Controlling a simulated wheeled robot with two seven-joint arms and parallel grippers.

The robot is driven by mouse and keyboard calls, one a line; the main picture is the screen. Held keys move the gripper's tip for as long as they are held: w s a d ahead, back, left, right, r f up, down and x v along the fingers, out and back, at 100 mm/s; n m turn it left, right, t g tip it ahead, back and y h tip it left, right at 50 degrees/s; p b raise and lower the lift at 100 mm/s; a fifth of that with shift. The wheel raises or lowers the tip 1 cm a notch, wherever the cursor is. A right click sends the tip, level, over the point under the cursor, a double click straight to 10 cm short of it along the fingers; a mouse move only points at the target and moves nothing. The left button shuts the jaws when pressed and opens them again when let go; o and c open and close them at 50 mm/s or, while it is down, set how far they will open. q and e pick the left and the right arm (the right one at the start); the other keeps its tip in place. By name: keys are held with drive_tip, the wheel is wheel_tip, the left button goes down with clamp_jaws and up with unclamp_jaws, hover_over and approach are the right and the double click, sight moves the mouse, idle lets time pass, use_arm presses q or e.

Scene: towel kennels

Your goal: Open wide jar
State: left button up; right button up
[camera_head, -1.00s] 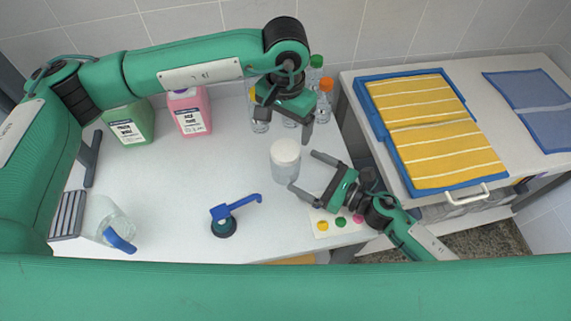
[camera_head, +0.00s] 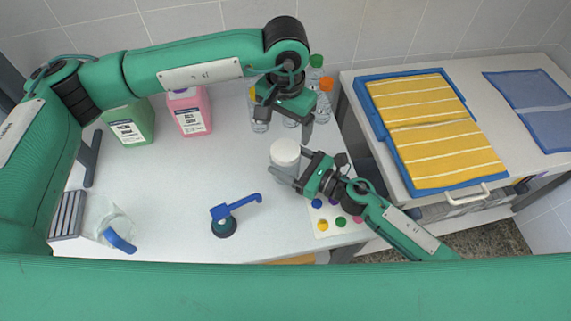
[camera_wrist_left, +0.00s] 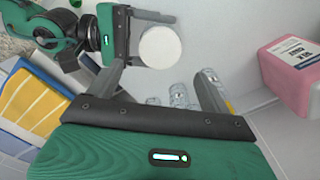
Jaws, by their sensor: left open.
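The wide jar stands upright on the white table, with a white lid (camera_head: 285,151) on a clear body (camera_head: 284,174). The lid also shows in the left wrist view (camera_wrist_left: 160,47). My right gripper (camera_head: 292,166) is low beside the jar, its fingers spread on either side of the body; whether they touch it is unclear. It also shows in the left wrist view (camera_wrist_left: 142,40). My left gripper (camera_head: 284,120) is open and empty, above and behind the jar. Its fingers show apart in the left wrist view (camera_wrist_left: 160,88).
Several bottles (camera_head: 325,101) stand behind the jar. Pink (camera_head: 190,113) and green (camera_head: 130,125) jugs stand at the back left. A blue-handled tool (camera_head: 224,222) and a clear jug (camera_head: 104,222) are at the front. A blue tray (camera_head: 377,125) with yellow towels lies right.

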sight(285, 150)
drive_tip(key=c, duration=1.2)
use_arm(q)
drive_tip(key=shift+f, duration=4)
use_arm(e)
drive_tip(key=shift+c, duration=0.2)
